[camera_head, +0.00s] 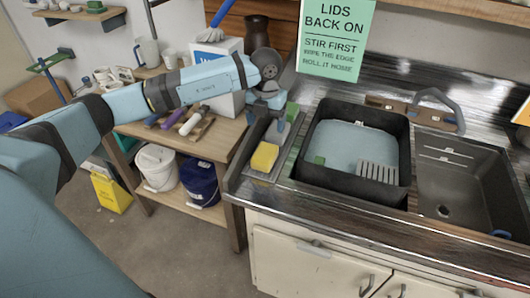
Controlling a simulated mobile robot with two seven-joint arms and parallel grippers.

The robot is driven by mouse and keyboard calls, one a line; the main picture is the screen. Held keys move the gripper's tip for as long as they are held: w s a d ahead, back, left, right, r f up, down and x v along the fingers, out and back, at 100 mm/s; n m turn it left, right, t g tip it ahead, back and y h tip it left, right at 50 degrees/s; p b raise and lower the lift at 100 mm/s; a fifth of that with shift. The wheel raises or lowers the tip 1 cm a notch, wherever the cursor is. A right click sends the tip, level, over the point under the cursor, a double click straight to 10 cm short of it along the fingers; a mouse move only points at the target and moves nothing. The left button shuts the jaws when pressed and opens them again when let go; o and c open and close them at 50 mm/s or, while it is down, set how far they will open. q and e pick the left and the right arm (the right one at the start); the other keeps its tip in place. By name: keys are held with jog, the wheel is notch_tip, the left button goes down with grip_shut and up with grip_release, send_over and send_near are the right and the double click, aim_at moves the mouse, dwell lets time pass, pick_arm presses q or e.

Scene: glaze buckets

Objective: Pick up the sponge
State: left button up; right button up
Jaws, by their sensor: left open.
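A yellow sponge (264,157) lies in a narrow grey tray at the left end of the sink counter. My left gripper (281,128) points down just behind the sponge, over the far part of that tray. It is open, and its fingers are small and partly hidden by the wrist. A small green piece (291,111) shows beside the fingers; I cannot tell whether it lies in the tray. The sponge looks apart from the fingers. My right gripper is not in view.
A wooden table (215,150) with rollers stands left.

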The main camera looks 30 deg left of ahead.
aim_at(264, 153)
pick_arm(q)
notch_tip(264, 153, down, 8)
jog(key=shift+r+p, duration=0.15)
jog(key=shift+p, duration=0.35)
jog(key=f, duration=0.1)
jog(key=f+p, duration=0.1)
jog(key=f, duration=0.3)
jog(key=shift+s+a+f, duration=0.1)
jog(key=shift+s+f, duration=0.1)
jog(key=shift+s, duration=0.15)
jog(key=shift+f, duration=0.2)
jog(key=c, duration=0.7)
jog(key=shift+r, duration=0.1)
notch_tip(264, 153, up, 20)
jog(key=shift+f+b, duration=0.1)
jog(key=shift+b, duration=0.95)
jog(key=shift+o, duration=0.4)
jog(key=shift+w, duration=0.1)
